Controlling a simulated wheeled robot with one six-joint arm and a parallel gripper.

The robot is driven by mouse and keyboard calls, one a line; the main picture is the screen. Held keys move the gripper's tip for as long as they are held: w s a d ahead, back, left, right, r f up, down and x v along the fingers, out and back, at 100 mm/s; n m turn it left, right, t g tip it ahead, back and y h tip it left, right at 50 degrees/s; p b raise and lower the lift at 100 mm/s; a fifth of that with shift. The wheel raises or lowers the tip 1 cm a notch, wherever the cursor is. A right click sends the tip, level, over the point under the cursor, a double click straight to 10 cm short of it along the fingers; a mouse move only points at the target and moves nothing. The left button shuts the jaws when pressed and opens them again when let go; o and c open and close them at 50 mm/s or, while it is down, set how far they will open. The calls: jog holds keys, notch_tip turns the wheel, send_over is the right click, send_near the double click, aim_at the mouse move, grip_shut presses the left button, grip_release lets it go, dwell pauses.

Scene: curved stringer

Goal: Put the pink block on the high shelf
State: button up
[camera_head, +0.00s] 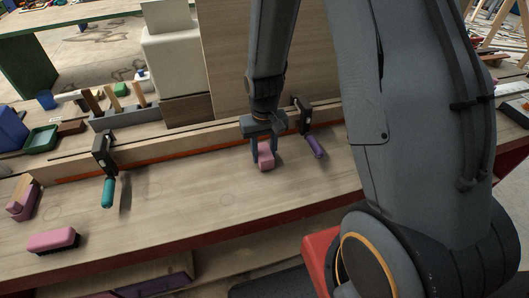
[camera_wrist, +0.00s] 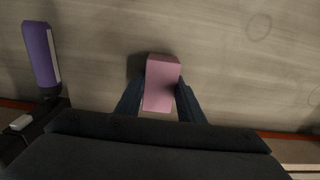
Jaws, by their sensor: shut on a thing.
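The pink block (camera_head: 266,160) is between the fingers of my gripper (camera_head: 264,152), low over the wooden workbench (camera_head: 215,197). The wrist view shows the pink block (camera_wrist: 163,82) with a dark finger against each side, so my gripper (camera_wrist: 161,100) is shut on it. I cannot tell whether the block touches the bench top or hangs just above it. I cannot make out for sure which surface is the high shelf.
A clamp with a purple handle (camera_head: 315,146) is close right of my gripper. A teal-handled clamp (camera_head: 107,180) stands to the left. A pink brush (camera_head: 53,241) lies at front left. A wooden rail (camera_head: 180,147) and a tall panel (camera_head: 254,85) are behind. The bench middle is clear.

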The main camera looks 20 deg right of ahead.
jog(key=shift+f, duration=0.25)
jog(key=shift+f, duration=0.1)
jog(key=o, duration=1.1)
jog(key=shift+c, duration=0.2)
